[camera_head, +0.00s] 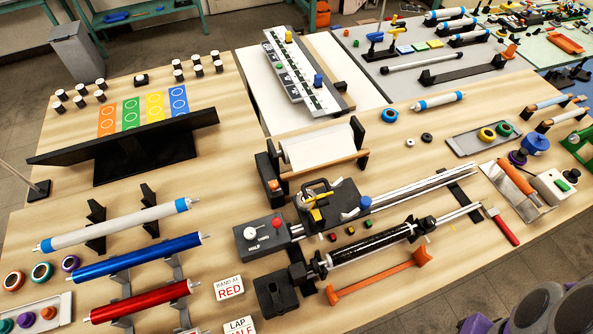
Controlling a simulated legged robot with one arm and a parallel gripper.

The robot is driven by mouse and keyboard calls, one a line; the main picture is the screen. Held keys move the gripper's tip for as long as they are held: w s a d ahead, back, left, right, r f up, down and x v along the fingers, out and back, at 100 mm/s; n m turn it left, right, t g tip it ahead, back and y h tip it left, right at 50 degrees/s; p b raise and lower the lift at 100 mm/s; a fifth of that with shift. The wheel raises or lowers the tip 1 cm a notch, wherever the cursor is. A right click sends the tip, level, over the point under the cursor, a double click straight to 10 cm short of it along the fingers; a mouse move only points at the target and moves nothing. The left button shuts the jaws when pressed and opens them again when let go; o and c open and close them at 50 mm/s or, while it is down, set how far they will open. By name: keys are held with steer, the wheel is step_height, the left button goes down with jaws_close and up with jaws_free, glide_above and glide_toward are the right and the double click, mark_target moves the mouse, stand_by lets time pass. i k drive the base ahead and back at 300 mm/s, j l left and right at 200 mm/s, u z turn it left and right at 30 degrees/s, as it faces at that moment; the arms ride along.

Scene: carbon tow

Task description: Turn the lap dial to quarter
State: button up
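A dark grey control box (258,244) stands near the middle of the wooden table, at the left end of the winding machine. A pale round knob (250,233) sits on its top, with small white lettering beside it and "HALF" below on the front. This looks like the lap dial. Which mark it points at is too small to tell. A red button or knob (276,222) is on the right part of the same box. A white card reading "LAP" (240,327) is cut off by the bottom edge.
A black roll (370,243) and an orange-ended bar (380,278) lie right of the box. A card reading "BAND AT RED" (229,288) stands below it. Blue (140,258) and red (140,300) tubes rest on racks at left. Bare tabletop lies left of the box.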

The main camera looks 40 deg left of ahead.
mark_target(250, 232)
steer(key=u, duration=1.6)
steer(key=k+j, duration=0.05)
